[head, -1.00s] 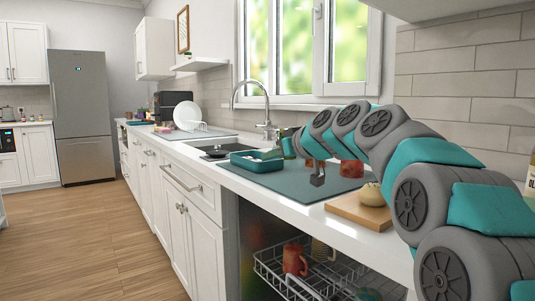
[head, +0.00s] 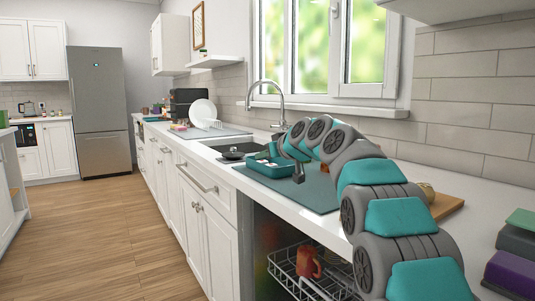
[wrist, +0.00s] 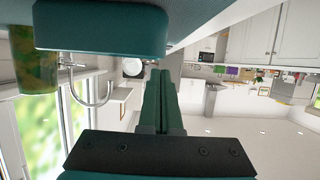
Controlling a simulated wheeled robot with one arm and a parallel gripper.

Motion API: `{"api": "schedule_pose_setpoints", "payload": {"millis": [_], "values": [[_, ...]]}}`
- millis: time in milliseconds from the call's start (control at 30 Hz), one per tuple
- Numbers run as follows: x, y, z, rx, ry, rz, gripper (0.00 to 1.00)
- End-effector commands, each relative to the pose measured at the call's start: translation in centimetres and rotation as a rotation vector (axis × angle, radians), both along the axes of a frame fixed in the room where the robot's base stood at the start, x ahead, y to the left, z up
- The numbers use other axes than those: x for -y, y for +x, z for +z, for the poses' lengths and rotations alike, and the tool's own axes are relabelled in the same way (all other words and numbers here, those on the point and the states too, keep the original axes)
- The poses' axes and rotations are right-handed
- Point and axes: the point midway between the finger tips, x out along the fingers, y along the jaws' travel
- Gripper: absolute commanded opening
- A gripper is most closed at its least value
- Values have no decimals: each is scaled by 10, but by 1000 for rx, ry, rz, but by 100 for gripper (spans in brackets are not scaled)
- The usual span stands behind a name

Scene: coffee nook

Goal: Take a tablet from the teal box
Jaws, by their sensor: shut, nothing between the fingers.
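The teal box (head: 268,171) is an open tray on the dark mat beside the sink. Small pale items show inside it in the head view, too small to tell apart. In the wrist view, which is upside down, its side (wrist: 100,28) fills the upper left. My gripper (wrist: 160,75) is shut with its green fingers together and nothing between them. It points level along the counter, beside the box and apart from it. In the head view my gripper (head: 274,149) is small and partly hidden at the box's far side.
The sink (head: 232,148) and tap (head: 283,103) lie beyond the box. A wooden board (head: 446,205) is behind my arm. The dishwasher (head: 300,268) below stands open with a red mug (head: 308,262). A green-and-orange patterned object (wrist: 37,62) is near the box.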

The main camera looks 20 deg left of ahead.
Motion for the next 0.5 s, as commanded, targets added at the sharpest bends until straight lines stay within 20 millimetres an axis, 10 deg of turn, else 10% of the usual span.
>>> {"api": "schedule_pose_setpoints", "payload": {"millis": [500], "values": [[1,-1,-16,-3,-1,1,0]]}}
